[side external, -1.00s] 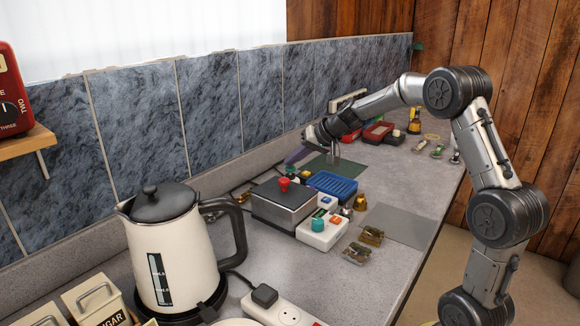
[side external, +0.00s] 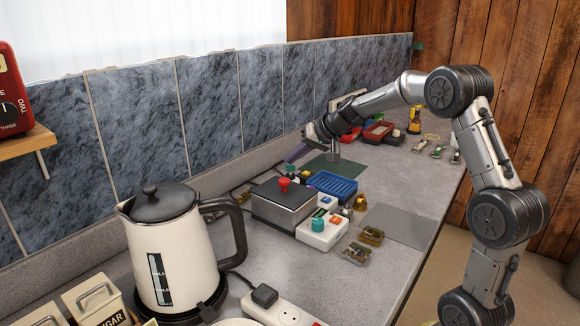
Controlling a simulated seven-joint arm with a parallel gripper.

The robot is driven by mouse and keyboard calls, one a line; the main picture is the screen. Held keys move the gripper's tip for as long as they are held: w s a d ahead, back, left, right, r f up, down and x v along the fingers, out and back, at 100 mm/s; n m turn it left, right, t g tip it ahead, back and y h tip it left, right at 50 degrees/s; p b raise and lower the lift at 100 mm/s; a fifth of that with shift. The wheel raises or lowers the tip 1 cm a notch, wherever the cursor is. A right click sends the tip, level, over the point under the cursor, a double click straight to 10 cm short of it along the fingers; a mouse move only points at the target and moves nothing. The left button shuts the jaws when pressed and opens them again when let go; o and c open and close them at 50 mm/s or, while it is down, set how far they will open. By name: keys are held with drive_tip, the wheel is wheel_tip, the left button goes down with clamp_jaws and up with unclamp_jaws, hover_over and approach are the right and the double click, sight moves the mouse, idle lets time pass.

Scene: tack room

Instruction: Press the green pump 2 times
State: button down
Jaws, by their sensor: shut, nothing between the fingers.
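My gripper (side external: 335,155) is at the far part of the counter, pointing down with its fingers shut and nothing visible between them. It is over or close to a dark green mat (side external: 318,166); the exact height cannot be told. I cannot make out a green pump with certainty. A teal-green round knob (side external: 318,225) stands on a white box (side external: 322,237) in the middle of the counter, well nearer the camera than my gripper. Whatever is right behind or under the fingers is small and partly hidden.
A grey box with a red knob (side external: 284,184), a blue tray (side external: 332,186) and small brass parts (side external: 371,235) stand mid-counter. A kettle (side external: 176,252) and power strip (side external: 284,312) are in front. Red bins (side external: 379,132) stand behind my gripper. A grey mat (side external: 401,225) lies bare at right.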

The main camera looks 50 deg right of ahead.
drive_tip(key=shift+r, duration=0.35)
wheel_tip(320, 180, up, 6)
idle(0.7)
drive_tip(key=shift+r, duration=0.1)
idle(0.4)
wheel_tip(320, 180, up, 6)
hover_over(293, 168)
drive_tip(key=shift+d, duration=0.1)
idle(0.4)
